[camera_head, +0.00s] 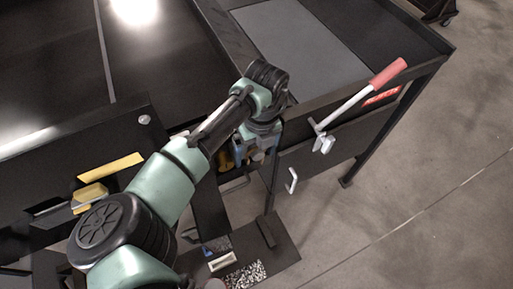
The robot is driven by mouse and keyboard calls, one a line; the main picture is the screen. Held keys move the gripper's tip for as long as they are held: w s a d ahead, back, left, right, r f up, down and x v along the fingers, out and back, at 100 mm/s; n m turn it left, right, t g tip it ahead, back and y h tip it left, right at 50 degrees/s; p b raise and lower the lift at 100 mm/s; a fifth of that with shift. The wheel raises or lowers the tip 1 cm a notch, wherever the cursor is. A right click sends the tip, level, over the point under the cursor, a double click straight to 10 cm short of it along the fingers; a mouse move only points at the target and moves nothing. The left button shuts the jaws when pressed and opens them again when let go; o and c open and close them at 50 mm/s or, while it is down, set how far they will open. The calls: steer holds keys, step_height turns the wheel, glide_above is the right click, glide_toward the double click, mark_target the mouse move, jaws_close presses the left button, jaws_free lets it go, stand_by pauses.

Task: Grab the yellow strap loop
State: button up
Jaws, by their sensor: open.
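My arm reaches from the bottom left to the front of the dark cabinet. My gripper (253,157) points down there, below my wrist, and is open. Its fingertips are small and partly hidden. A yellow piece (226,159) shows just left of my gripper, partly covered by my arm; it may be the strap loop, but its shape is unclear. I cannot tell whether my gripper touches it. Farther left, a flat yellow strip (111,166) and a yellow block-like piece (90,193) sit on the dark front panel.
A red-handled lever (362,92) sticks out from the cabinet front at right, with a white handle (292,180) below. A low dark platform (283,243) holds small items, including a speckled patch (245,275). Grey floor (420,190) is open at right.

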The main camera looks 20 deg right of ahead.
steer(key=shift+f, duration=0.45)
steer(key=c, duration=1.3)
steer(key=shift+c, duration=0.2)
steer(key=shift+b, duration=0.8)
